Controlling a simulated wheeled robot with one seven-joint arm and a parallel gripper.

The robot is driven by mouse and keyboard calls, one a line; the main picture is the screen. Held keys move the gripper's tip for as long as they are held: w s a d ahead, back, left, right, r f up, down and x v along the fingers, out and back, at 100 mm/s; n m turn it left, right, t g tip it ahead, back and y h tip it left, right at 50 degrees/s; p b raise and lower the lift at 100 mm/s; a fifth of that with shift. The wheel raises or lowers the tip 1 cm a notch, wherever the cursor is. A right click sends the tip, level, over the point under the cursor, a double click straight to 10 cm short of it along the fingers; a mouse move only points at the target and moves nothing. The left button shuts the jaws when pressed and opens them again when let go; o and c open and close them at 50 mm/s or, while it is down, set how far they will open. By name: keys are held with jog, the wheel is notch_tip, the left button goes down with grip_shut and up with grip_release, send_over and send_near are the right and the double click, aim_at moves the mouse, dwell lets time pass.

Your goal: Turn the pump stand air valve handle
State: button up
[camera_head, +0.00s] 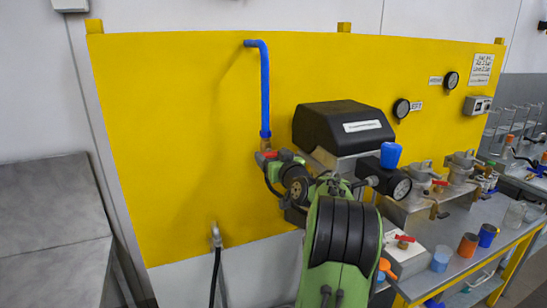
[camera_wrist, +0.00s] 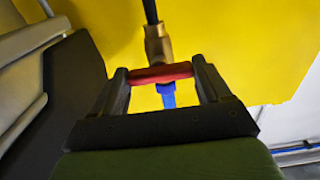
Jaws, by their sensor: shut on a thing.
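The air valve handle (camera_wrist: 160,73) is red and shows in the wrist view, lying crosswise between the two dark fingers of my gripper (camera_wrist: 160,80). My gripper is shut on it, with a finger at each end of the handle. A brass valve body (camera_wrist: 157,45) sits just beyond the handle. In the head view a small part of the red handle (camera_head: 269,154) shows below the blue pipe (camera_head: 264,90), at the brass fitting (camera_head: 265,143). My green arm hides much of the area there, and my gripper (camera_head: 273,160) is only partly visible.
A yellow panel (camera_head: 180,130) stands behind the valve. A black-topped pump (camera_head: 342,124) is close on the right, beside my arm. A gauge (camera_head: 401,187) and a blue knob (camera_head: 391,154) stand further right. Cups and clamps stand on the bench (camera_head: 460,235). A hose (camera_head: 215,270) hangs below left.

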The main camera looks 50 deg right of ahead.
jog(key=shift+f+n+b, duration=0.1)
jog(key=shift+n+b, duration=0.2)
jog(key=shift+b, duration=0.25)
jog(key=shift+c, duration=0.2)
jog(key=n+b, duration=1.5)
jog(key=n, duration=0.2)
jog(key=shift+n, duration=0.3)
jog(key=o, duration=1)
jog(key=shift+a, duration=0.1)
